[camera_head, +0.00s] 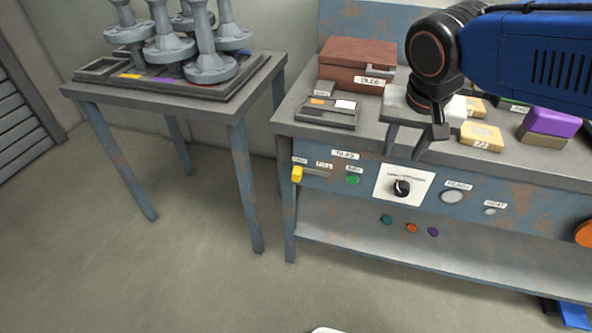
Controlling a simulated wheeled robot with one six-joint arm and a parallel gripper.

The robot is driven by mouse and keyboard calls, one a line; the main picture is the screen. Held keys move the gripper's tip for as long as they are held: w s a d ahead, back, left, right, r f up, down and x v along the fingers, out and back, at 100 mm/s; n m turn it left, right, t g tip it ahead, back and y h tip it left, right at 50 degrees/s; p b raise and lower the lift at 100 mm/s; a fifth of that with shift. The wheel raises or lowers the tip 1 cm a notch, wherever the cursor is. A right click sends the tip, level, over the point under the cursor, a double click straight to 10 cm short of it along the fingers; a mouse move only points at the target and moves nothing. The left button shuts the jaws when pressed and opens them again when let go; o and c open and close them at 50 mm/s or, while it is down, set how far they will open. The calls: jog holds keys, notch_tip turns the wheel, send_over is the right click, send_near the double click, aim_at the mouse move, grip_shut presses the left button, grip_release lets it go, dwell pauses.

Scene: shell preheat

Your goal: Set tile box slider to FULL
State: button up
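The tile box slider has a yellow knob (297,174) at the left end of a short horizontal slot (318,173) on the bench's front panel. A small label stands above the knob, too small to read surely; the label above the slot's right end seems to read FULL (324,165). A TILES label (345,154) sits higher up. The brown tile box (350,62) stands shut on the bench top. My gripper (430,142) hangs over the bench's front edge, right of and above the knob, apart from it. Its finger opening is not clear from this angle.
A green button (352,180) is just right of the slot. Farther right are a black dial (401,187) on a white plate and a round grey button (452,197). A side table (185,100) with grey flanged parts stands left. The floor between is clear.

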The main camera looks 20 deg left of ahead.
jog(key=a, duration=1.4)
send_near(296, 172)
jog(key=shift+t, duration=0.3)
jog(key=x, duration=0.9)
jog(key=shift+s+d, duration=0.1)
jog(key=shift+s, duration=0.15)
grip_shut()
